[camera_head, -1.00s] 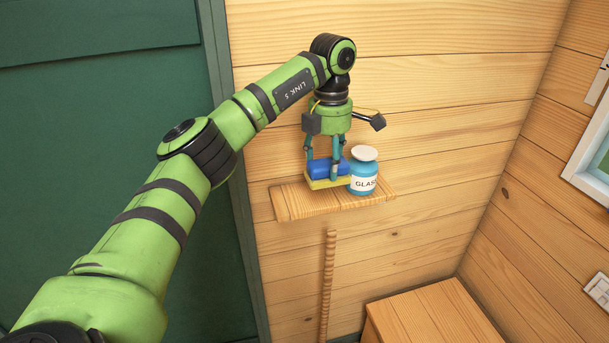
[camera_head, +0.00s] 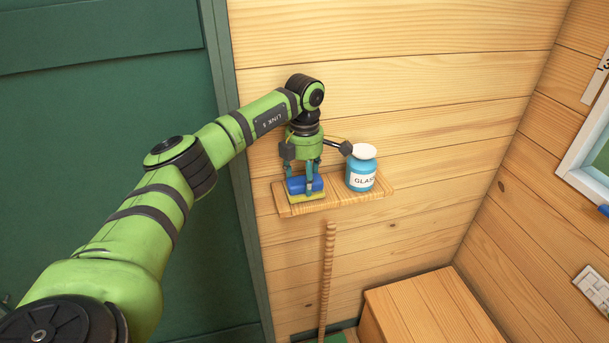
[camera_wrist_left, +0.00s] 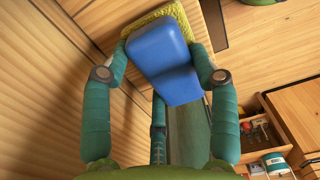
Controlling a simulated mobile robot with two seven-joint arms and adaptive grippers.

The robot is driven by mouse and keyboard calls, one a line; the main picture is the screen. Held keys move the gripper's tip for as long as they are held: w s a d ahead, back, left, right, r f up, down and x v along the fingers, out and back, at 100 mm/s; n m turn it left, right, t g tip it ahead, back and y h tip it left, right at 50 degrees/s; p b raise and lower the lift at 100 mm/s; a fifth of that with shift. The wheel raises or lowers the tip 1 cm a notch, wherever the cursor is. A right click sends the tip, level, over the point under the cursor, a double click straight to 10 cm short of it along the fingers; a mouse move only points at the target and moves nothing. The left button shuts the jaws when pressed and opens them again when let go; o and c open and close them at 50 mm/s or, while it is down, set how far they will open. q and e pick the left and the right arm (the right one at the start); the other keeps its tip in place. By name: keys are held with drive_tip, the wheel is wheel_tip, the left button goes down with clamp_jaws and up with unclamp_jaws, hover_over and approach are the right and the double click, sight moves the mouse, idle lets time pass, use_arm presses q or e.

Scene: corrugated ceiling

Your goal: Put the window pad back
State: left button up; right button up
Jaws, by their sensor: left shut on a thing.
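The window pad (camera_head: 305,187) has a blue top and a yellow fuzzy underside. It is at the left end of the small wooden shelf (camera_head: 350,199) on the wall; I cannot tell whether it rests fully on the board. My left gripper (camera_head: 304,182) is above it, pointing down, shut on the pad. My right gripper is not in view.
A blue jar (camera_head: 361,172) with a white lid and label stands on the shelf, right of the pad. A wooden stick (camera_head: 327,275) leans below the shelf. A wooden box (camera_head: 425,305) stands lower right. A green door (camera_head: 115,100) is at left.

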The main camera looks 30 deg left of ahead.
sight(305, 176)
use_arm(q)
drive_tip(key=shift+f, duration=0.15)
drive_tip(key=o, duration=1.3)
drive_tip(key=shift+c, duration=0.2)
drive_tip(key=shift+r, duration=0.2)
drive_tip(key=shift+w+r, duration=0.1)
drive_tip(key=shift+r, duration=0.15)
wheel_tip(305, 176, up, 12)
drive_tip(key=b, duration=0.3)
drive_tip(key=shift+f+b, duration=0.25)
drive_tip(key=shift+b, duration=0.15)
